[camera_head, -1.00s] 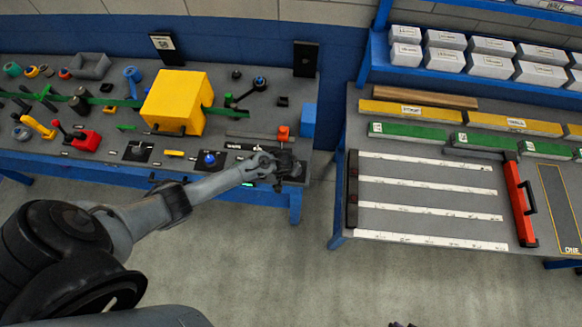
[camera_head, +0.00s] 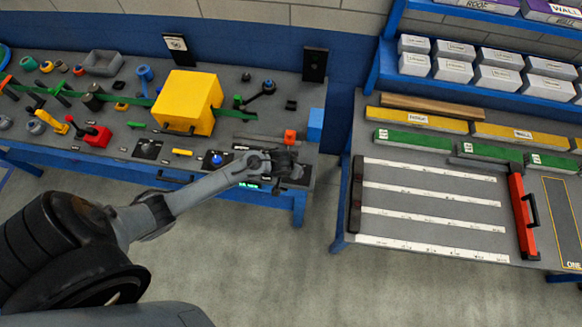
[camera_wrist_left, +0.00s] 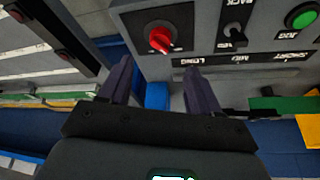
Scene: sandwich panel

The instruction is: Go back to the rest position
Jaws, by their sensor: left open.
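My left gripper (camera_head: 288,172) is above the front right end of the left workbench, at the end of my outstretched left arm. In the left wrist view its two dark fingers (camera_wrist_left: 160,88) are spread apart with nothing between the tips. A red rotary knob (camera_wrist_left: 160,40) on a grey panel lies just beyond the fingers. It shows as a small orange-red piece in the head view (camera_head: 290,137). No contact between gripper and knob is visible. My right gripper is not in view.
The left bench holds a yellow box (camera_head: 188,102), a blue block (camera_head: 315,125), a red device (camera_head: 97,136) and a blue button (camera_head: 216,159). The right bench has white strips (camera_head: 432,203) and a red bar with a handle (camera_head: 522,213). Floor lies open between and in front.

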